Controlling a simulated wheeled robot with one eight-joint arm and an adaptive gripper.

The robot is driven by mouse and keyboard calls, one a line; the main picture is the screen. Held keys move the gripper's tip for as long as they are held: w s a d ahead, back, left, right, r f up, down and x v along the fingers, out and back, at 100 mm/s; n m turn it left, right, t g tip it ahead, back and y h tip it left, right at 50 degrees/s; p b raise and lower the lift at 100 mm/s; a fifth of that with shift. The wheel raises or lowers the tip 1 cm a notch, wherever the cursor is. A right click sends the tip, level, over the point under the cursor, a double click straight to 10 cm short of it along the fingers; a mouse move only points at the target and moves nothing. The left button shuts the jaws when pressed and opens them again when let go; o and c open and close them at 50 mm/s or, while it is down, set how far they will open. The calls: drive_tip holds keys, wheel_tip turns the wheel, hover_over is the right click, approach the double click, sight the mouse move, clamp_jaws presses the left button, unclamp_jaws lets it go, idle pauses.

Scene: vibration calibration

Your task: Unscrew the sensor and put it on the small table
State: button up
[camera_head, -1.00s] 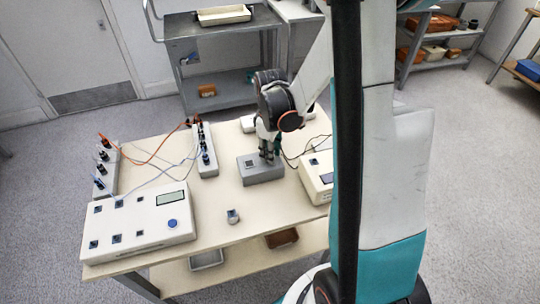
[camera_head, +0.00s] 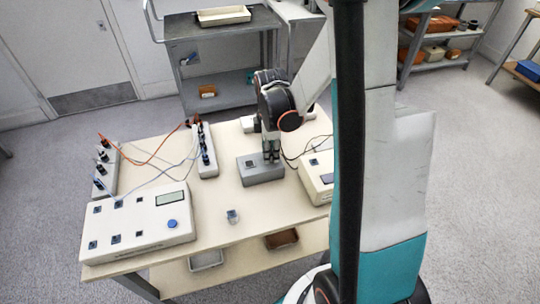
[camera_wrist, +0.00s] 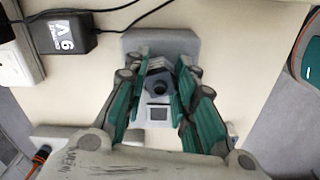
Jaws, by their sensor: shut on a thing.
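A grey metal box (camera_head: 262,173) sits on the pale worktable (camera_head: 240,262). It also shows in the wrist view (camera_wrist: 160,40), with a small square panel (camera_wrist: 158,113) on its top. My gripper (camera_head: 270,156) points down onto this box. In the wrist view, the green-padded fingers of my gripper (camera_wrist: 161,78) are closed around a small grey piece with a dark round top, which looks like the sensor (camera_wrist: 158,84). The fingers partly hide it. It appears to be at the box top; I cannot tell whether it is still attached.
A white instrument (camera_head: 137,222) stands at the front left, with a small metal piece (camera_head: 232,216) beside it. Cabled terminal strips (camera_head: 206,150) stand behind. Another instrument (camera_head: 318,178) is close on the right. A grey cart (camera_head: 225,30) with a tray (camera_head: 224,15) stands behind the worktable.

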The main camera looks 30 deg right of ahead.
drive_tip(key=shift+n, duration=0.9)
drive_tip(key=n, duration=0.4)
drive_tip(key=o, duration=1.1)
drive_tip(key=shift+c, duration=0.2)
drive_tip(key=shift+m, duration=2.1)
